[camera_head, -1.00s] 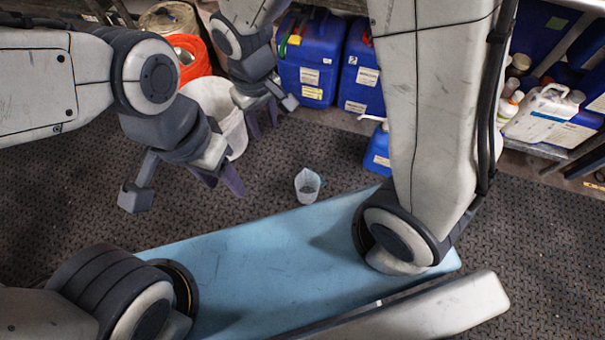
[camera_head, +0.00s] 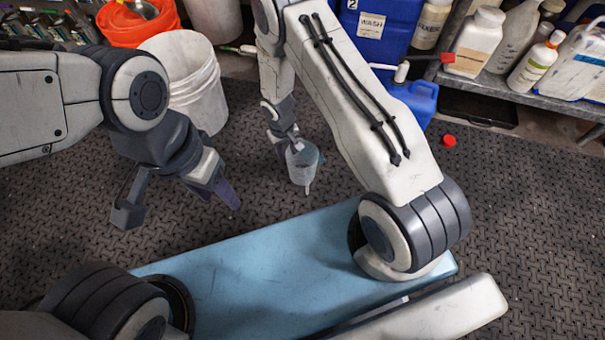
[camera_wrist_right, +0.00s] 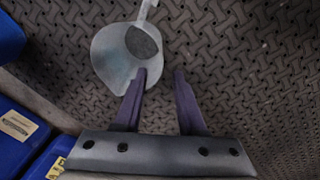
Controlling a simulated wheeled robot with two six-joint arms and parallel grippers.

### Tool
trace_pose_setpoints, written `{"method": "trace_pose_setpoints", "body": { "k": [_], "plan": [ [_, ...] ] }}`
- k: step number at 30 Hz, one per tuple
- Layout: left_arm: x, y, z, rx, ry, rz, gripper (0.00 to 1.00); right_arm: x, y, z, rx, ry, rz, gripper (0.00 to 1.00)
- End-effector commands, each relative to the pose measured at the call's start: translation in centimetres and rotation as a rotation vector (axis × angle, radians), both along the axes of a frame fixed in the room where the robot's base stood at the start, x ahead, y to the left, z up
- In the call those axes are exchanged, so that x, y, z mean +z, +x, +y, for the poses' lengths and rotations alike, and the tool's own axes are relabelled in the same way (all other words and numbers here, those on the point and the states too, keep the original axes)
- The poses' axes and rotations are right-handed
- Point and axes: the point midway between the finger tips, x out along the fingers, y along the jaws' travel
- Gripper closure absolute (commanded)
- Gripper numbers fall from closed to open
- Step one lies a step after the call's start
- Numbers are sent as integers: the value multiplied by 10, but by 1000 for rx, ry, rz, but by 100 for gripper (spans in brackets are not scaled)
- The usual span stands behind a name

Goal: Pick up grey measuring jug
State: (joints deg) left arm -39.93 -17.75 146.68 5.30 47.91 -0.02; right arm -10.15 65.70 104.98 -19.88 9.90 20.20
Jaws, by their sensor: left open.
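The grey measuring jug (camera_head: 302,168) is a small translucent pale cup on the dark patterned floor, just beyond my light blue base. Its handle faces my base. My right gripper (camera_head: 293,146) is at the jug's far side and partly overlaps its rim. In the right wrist view the jug (camera_wrist_right: 116,62) lies ahead and to the left of the open jaws (camera_wrist_right: 161,72). Whether that finger touches the jug I cannot tell. My left gripper (camera_head: 182,206) is open and empty above the floor.
A white bucket (camera_head: 190,85) stands left of the jug, with an orange bucket (camera_head: 140,28) behind it. A blue canister (camera_head: 418,98) and a red cap (camera_head: 449,140) are on the right. Bottles fill a shelf (camera_head: 520,90) at back right. Floor around the jug is clear.

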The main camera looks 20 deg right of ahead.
Motion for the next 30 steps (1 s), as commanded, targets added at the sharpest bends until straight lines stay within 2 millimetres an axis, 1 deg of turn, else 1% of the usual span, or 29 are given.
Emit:
{"method": "trace_pose_setpoints", "body": {
  "k": [1, 5, 9, 14, 17, 25, 27, 30],
  "plan": [
    [-5, 0, 0, 0, -1, -1, 50, -8, 0, -1, -1, 0, 0, 60],
    [-15, 0, 0, 0, -1, -1, 50, -25, -1, -2, -1, 1, 2, 60],
    [-29, 0, 0, 0, -1, -1, 50, -48, 0, -3, -1, 1, 1, 60],
    [-34, 0, 0, 0, 0, 0, 50, -57, 0, -3, 0, 1, 0, 60],
    [-41, 0, 0, 0, -1, -1, 50, -65, -1, -3, 0, 1, 0, 60],
    [-73, 0, 0, 0, 0, 0, 50, -102, -4, -4, 0, 0, 2, 60],
    [-75, 0, 0, 0, 0, 0, 50, -106, -3, -4, 0, 0, 1, 60],
    [-74, 0, 0, 0, 0, 0, 50, -106, -3, -4, -1, 0, 1, 60]
  ]
}}
